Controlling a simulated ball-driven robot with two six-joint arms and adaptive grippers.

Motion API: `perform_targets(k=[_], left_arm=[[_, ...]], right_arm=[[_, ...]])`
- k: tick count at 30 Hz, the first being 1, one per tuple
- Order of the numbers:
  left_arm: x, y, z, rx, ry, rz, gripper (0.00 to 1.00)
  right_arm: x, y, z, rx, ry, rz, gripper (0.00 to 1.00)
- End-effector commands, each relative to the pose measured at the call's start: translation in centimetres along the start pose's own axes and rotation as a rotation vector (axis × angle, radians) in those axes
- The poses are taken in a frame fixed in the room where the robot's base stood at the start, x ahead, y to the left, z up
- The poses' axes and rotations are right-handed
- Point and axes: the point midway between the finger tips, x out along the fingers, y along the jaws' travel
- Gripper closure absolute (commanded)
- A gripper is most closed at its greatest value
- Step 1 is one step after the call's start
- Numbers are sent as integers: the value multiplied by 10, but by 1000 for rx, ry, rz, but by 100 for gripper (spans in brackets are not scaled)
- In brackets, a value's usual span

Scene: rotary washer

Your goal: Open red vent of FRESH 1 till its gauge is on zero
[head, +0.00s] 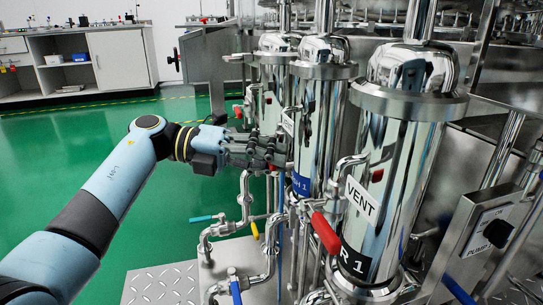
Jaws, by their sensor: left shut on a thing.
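The FRESH 1 housing is the polished steel cylinder (318,125) in the middle, with a blue label (301,184) partly covered by pipework; only "H 1" reads clearly. My left gripper (272,151) is at the left side of this housing, level with its upper half. Its fingers are closed around a small part there, and a bit of red (272,167) shows just under the fingertips. This looks like the red vent handle, mostly hidden by the fingers. I cannot make out the FRESH 1 gauge or its reading. My right gripper is out of view.
A nearer cylinder (404,130) carries a VENT tag (361,200), a black label and a large red lever (326,232). Bent steel pipes with yellow and blue handles stand below my left gripper. A control box (490,232) is at right. Green floor at left is clear.

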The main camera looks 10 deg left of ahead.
Motion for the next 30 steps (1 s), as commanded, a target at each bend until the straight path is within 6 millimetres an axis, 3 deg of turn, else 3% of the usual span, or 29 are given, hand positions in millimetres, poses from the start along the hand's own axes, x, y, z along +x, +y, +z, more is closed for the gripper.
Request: perform_targets(k=[12, 29, 30], left_arm=[[0, 9, 2, 204, -2, 81, 100], [-1, 10, 3, 239, -2, 94, 100], [-1, 10, 3, 239, -2, 94, 85]], right_arm=[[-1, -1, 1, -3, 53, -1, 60], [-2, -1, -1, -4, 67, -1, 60], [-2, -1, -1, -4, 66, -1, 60]])
